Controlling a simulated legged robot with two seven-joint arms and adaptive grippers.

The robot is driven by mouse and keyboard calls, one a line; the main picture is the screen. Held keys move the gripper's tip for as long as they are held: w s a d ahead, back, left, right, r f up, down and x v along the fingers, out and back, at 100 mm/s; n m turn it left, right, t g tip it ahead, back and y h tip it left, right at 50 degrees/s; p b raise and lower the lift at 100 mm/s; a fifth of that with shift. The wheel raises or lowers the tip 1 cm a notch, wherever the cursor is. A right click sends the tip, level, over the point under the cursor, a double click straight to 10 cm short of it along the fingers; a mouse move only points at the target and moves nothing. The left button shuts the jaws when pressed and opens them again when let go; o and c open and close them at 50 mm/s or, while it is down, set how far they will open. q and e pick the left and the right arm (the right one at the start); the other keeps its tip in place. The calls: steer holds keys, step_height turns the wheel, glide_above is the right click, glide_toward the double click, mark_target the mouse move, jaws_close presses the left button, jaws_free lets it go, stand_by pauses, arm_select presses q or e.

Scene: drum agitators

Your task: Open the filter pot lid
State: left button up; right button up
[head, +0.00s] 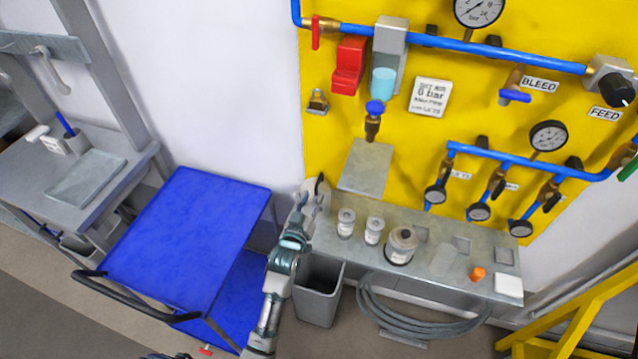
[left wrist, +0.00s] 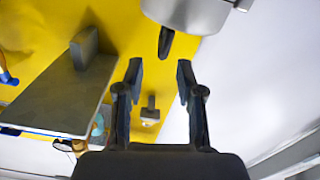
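A grey metal cylindrical body (left wrist: 190,12), which looks like the filter pot, is cut off by the top edge of the left wrist view. A dark handle (left wrist: 166,42) sticks out from it towards the space ahead of my fingertips. I cannot tell where its lid meets the body. My right gripper is not in view.
Several small pots, one a larger grey pot (head: 402,246), stand on the metal shelf (head: 440,235) right of my gripper. A yellow panel (head: 335,140) with pipes and gauges rises behind. A blue cart (head: 185,240) stands left; a grey bin (head: 318,290) sits below.

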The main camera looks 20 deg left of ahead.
mark_target(317, 183)
arm_select(q)
steer(key=w, duration=0.6)
steer(key=shift+w+a, duration=0.25)
steer(key=shift+w, duration=0.1)
steer(key=shift+d, duration=0.25)
jaws_close()
